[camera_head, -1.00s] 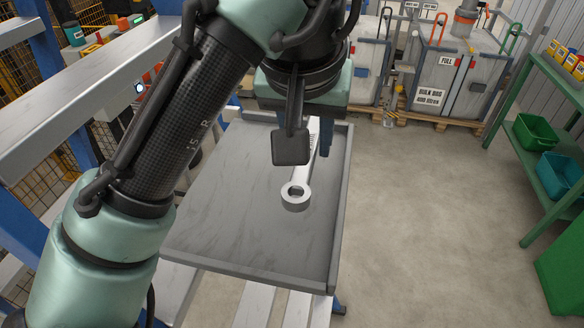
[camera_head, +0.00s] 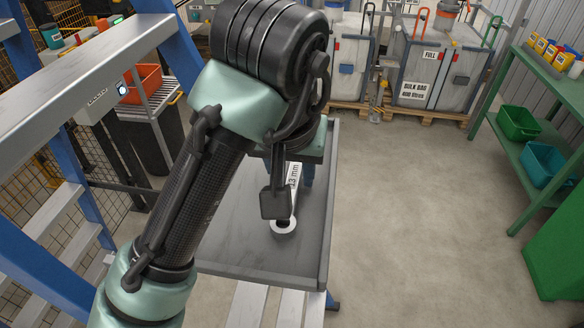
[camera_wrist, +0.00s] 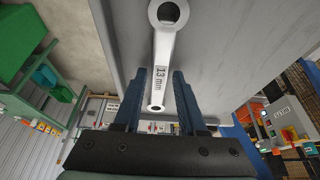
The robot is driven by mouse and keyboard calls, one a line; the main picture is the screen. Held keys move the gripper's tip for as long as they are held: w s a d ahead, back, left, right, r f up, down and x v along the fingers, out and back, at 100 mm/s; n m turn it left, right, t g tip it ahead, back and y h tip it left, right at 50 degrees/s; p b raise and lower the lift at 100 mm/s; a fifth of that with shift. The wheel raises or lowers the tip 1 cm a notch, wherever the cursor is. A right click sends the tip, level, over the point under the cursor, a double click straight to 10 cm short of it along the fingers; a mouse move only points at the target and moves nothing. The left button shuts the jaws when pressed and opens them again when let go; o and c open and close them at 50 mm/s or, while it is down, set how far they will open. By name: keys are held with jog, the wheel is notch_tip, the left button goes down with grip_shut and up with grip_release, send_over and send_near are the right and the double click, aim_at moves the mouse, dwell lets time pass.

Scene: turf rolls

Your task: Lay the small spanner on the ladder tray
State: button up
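The small spanner is silver with a "13 mm" label. Its large ring end (camera_head: 284,229) faces the near side of the grey ladder tray (camera_head: 245,240), over or on it; exact contact is unclear. In the wrist view the spanner (camera_wrist: 164,45) runs lengthwise between the fingers, its small end towards my palm. The tray's grey surface (camera_wrist: 225,50) lies behind it. My gripper (camera_wrist: 160,82) is open, with a blue finger on each side of the shank and a visible gap at the left finger. In the head view my arm hides part of the spanner and tray.
The tray has a raised rim. Pale ladder steps (camera_head: 250,303) show below it. A grey rail and blue frame (camera_head: 45,250) stand left. Bulk bags (camera_head: 430,75) on pallets are behind. A green shelf (camera_head: 520,150) with bins is right. The floor between is clear.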

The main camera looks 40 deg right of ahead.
jog(key=o, duration=0.3)
jog(key=shift+o, duration=0.2)
jog(key=shift+r, duration=0.1)
jog(key=shift+r, duration=0.25)
jog(key=p+v, duration=0.1)
jog(key=v, duration=1)
jog(key=shift+r, duration=0.3)
jog(key=shift+s+a, duration=0.1)
jog(key=shift+s, duration=0.05)
